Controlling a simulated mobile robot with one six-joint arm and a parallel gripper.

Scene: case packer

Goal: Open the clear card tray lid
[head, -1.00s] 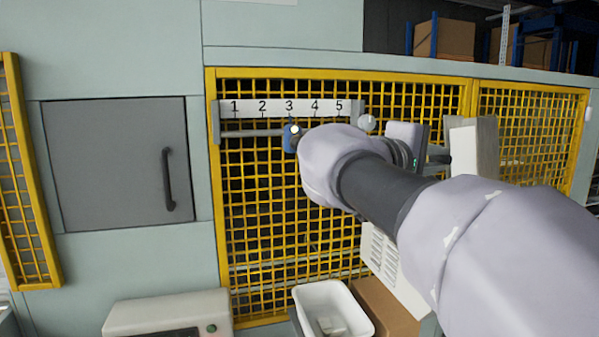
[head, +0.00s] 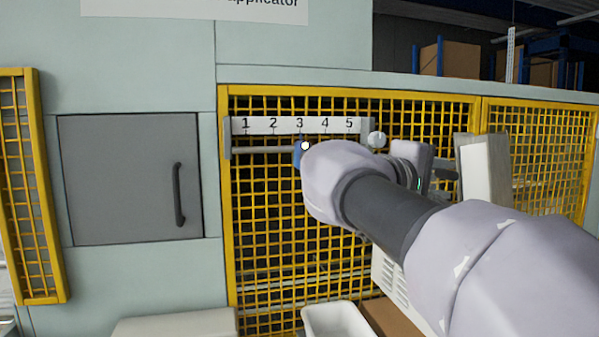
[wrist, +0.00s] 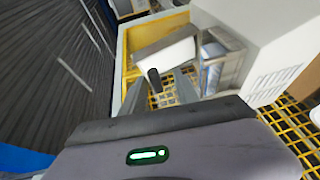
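In the wrist view, a clear-walled box (wrist: 222,60) with pale, card-like contents stands right of centre, ahead of my gripper. I take it for the card tray; its lid's outline cannot be made out clearly. My gripper (wrist: 158,77) has two grey fingers spread apart. A short dark peg (wrist: 153,77) shows between the fingertips in the picture, in front of a white block (wrist: 168,54). Whether the fingers touch the peg cannot be told. In the head view, my arm hides most of this area, and only a pale upright panel (head: 484,172) shows beyond my wrist.
Yellow mesh guards (head: 270,225) front the machine. A numbered scale (head: 298,124) with a blue slider (head: 298,158) sits left of my arm. A grey door (head: 130,180) is further left. A white bin (head: 338,320) and a white vented box (wrist: 285,68) are nearby.

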